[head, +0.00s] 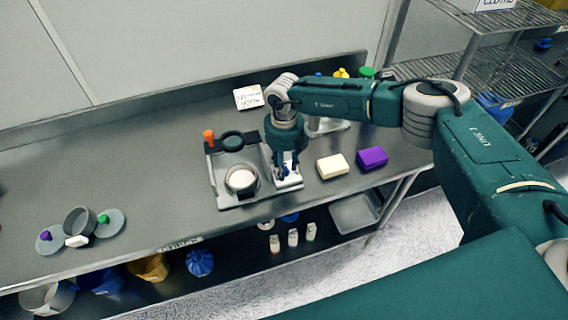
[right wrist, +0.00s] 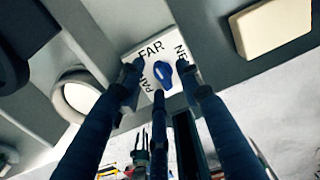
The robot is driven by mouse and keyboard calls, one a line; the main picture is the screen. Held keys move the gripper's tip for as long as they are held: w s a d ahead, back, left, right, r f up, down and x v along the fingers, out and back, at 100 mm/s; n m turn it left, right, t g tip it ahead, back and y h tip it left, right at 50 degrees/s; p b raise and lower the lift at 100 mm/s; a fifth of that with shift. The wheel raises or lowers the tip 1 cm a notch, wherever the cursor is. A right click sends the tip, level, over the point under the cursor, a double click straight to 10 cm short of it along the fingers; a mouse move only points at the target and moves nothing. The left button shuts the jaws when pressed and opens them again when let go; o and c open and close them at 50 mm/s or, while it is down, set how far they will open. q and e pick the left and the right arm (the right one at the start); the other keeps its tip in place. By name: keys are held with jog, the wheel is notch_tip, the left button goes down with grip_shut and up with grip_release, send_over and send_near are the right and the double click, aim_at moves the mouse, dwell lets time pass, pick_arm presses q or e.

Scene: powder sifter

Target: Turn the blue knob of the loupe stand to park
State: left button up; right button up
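The white plate (right wrist: 136,55) of the loupe stand carries the words FAR, part of NEAR and PAR, with the ends covered by my fingers. The blue knob (right wrist: 163,74) sits on it, longer than wide; I cannot tell which end is its pointer. My right gripper (right wrist: 161,72) has its fingertips spread around the knob, with gaps visible at both sides. In the head view the right gripper (head: 286,166) points down over the white plate (head: 289,184), and the knob is mostly hidden. My left gripper is not in view.
A metal tray (head: 220,178) with a dish of white powder (head: 241,180), a dark ring (head: 232,142) and an orange knob (head: 208,135) stands left of the plate. A cream block (head: 332,166) and purple block (head: 372,158) lie right.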

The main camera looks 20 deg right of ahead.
grip_shut()
jog(key=shift+f+n+b, duration=0.2)
jog(key=shift+n+b, duration=0.7)
jog(key=shift+b, duration=0.3)
jog(key=n+b, duration=0.5)
jog(key=b, duration=0.1)
jog(key=n+b, duration=0.6)
jog(key=shift+s+d+n, duration=0.15)
jog(key=shift+n, duration=0.15)
jog(key=n+b, duration=0.2)
jog(key=n, duration=0.1)
jog(key=shift+r+b, duration=0.15)
jog(key=shift+b, duration=0.15)
jog(key=shift+r+n+b, duration=0.1)
jog(key=shift+n+b, duration=0.4)
jog(key=shift+n, duration=0.3)
jog(key=shift+d, duration=0.1)
